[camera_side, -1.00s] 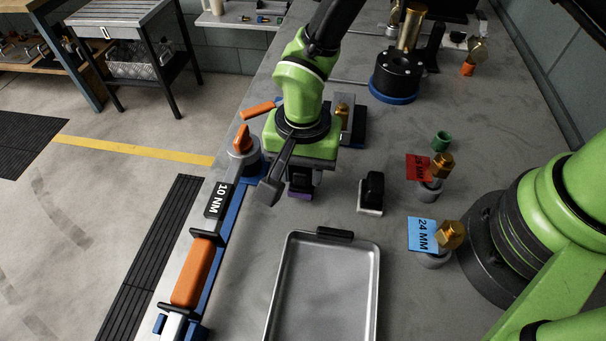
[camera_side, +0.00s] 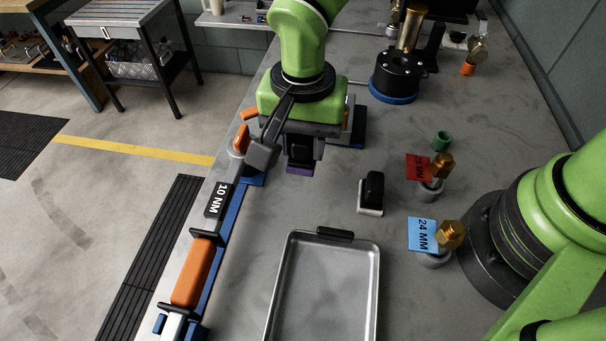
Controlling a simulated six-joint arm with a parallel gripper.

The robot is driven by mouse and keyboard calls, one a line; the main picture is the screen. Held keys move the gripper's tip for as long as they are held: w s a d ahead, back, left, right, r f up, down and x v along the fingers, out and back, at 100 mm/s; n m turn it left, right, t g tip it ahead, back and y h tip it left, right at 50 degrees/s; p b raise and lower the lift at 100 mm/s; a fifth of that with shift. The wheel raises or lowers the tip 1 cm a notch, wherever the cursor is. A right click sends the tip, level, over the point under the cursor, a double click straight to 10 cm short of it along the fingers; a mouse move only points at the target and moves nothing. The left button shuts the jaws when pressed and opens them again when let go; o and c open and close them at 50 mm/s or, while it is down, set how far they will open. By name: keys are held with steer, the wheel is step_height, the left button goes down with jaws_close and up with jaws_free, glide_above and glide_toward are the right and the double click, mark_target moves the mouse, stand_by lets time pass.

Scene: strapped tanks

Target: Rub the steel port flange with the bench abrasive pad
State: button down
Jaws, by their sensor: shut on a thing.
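My gripper (camera_side: 301,150) is shut on a dark block with a purple underside (camera_side: 299,169), which appears to be the abrasive pad. It holds the pad above the bench, and the wrist hides much of the grip. A grey upright fixture on a blue base (camera_side: 357,134) stands just behind my gripper, largely hidden by it. A black round flange-like body on a blue ring (camera_side: 396,78), with a brass post, stands farther back to the right. I cannot tell which of these carries the steel port flange.
A black-handled block with a white base (camera_side: 371,194) stands right of my gripper. A metal tray (camera_side: 376,290) lies in front. Brass fittings with red (camera_side: 417,167) and blue (camera_side: 422,234) labels stand right. An orange-handled torque tool (camera_side: 193,273) lies along the left edge.

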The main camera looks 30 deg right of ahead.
steer(key=shift+r, duration=0.15)
step_height(320, 180, up, 10)
steer(key=shift+f, duration=0.1)
steer(key=w+d, duration=0.5)
steer(key=d, duration=0.3)
steer(key=w+d, duration=0.5)
steer(key=d, duration=0.3)
steer(key=f, duration=0.5)
steer(key=shift+s+a+f, duration=0.1)
steer(key=shift+s+f, duration=0.15)
steer(key=shift+f, duration=3.15)
steer(key=shift+f, duration=0.8)
